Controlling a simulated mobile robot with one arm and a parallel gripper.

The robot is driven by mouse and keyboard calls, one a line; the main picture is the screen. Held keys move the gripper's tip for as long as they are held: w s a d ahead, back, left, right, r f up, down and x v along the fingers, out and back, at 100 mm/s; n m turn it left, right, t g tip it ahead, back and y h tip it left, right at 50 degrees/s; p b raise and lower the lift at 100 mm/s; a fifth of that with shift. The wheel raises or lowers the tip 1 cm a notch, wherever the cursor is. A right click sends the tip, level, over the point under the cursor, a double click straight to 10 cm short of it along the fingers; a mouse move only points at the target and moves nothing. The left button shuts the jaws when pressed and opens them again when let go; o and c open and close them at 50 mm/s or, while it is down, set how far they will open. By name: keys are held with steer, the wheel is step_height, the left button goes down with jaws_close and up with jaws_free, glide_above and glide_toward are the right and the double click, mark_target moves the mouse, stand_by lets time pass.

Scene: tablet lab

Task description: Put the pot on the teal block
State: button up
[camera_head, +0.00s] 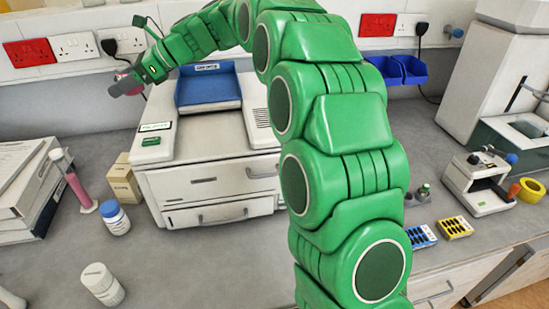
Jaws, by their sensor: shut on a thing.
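My gripper (127,86) is at the upper left, in front of the wall and above the left side of the white machine. It is shut on a small pinkish-red thing (122,76), which seems to be the pot. The gripper hides most of it, so its shape and tilt are unclear. I cannot tell whether this is the teal block, and no other clear teal block shows. My green arm hides part of the bench.
The white machine (205,186) has a blue tray (208,90) on top. A blue-capped bottle (115,218), a white bottle (101,284) and a pink cylinder (78,190) stand at left. The front-left bench has free room.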

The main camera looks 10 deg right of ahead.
steer(key=s+d+m+t, duration=0.2)
steer(key=d+m+t, duration=0.3)
steer(key=d, duration=2.7)
steer(key=s+d+f+m+t+h, duration=0.1)
steer(key=s+d+m+t+h, duration=0.35)
steer(key=s+d, duration=1.5)
step_height(320, 180, down, 12)
steer(key=shift+t+y, duration=0.25)
steer(key=shift+y, duration=0.1)
steer(key=w+d+f, duration=0.1)
steer(key=w+f, duration=0.1)
steer(key=w, duration=0.2)
steer(key=w+d+f, duration=0.2)
steer(key=w+f, duration=0.1)
steer(key=w, duration=0.1)
steer(key=w+d+f, duration=0.1)
steer(key=w+f, duration=0.2)
steer(key=w, duration=0.1)
steer(key=shift+w+d, duration=0.15)
steer(key=shift+w, duration=0.2)
steer(key=shift+w+d+f, duration=0.25)
steer(key=shift+w+f, duration=0.35)
steer(key=shift+f, duration=1.65)
